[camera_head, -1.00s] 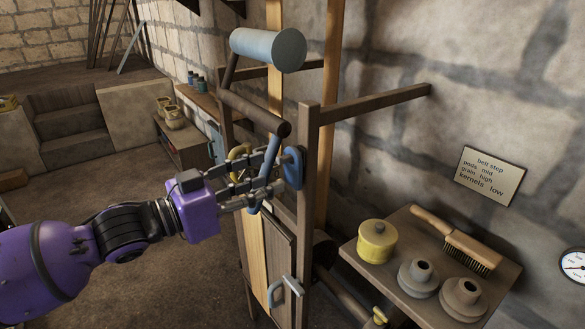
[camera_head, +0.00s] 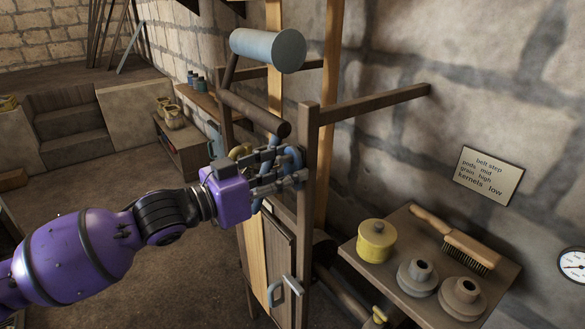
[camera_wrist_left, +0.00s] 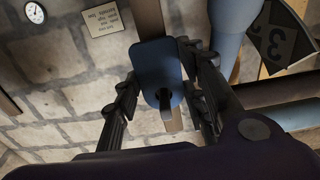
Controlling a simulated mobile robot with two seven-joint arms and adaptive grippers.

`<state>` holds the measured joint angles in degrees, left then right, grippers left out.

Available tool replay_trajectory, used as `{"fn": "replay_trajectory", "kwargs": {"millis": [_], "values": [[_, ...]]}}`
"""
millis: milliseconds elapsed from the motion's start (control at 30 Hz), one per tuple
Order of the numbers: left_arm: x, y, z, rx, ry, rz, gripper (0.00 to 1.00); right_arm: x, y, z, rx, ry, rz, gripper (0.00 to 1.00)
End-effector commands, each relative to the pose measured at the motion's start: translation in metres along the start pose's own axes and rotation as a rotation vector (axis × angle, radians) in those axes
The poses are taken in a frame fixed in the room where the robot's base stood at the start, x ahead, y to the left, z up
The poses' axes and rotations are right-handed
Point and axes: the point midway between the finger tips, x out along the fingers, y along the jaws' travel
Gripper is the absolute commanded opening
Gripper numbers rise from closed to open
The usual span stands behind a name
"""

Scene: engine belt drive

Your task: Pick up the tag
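The tag is a blue plate with a hole, hanging on a peg on the wooden post (camera_head: 306,215). In the left wrist view the tag (camera_wrist_left: 155,62) is upright in front of me, with the peg (camera_wrist_left: 166,112) through its lower part. My left gripper (camera_head: 288,170) is at the tag in the head view and its fingers partly hide it. In the wrist view the left gripper (camera_wrist_left: 160,75) is open, with fingers on both sides of the tag. Whether they touch it I cannot tell. My right gripper is in neither view.
A blue bar (camera_wrist_left: 232,30) and a dark plate marked 3 (camera_wrist_left: 282,36) are close right of the fingers in the wrist view. A side shelf (camera_head: 413,292) holds a yellow pot (camera_head: 376,242), a brush (camera_head: 455,240) and two stepped pulleys. A sign (camera_head: 489,176) hangs on the wall.

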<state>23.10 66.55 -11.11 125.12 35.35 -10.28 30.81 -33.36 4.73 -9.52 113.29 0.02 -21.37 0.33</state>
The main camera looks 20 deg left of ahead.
Motion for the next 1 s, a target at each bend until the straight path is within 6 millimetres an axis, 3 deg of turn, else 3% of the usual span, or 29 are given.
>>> {"fn": "replay_trajectory", "kwargs": {"millis": [100,500,1000], "values": [[0.0,0.0,0.0,0.0,0.0,0.0,0.2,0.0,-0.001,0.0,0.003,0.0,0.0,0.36],[0.0,0.0,-0.005,0.001,-0.001,0.0,0.2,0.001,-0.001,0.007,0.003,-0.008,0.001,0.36],[-0.061,0.0,-0.005,0.0,-0.005,-0.001,0.2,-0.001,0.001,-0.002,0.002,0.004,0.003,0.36]]}}
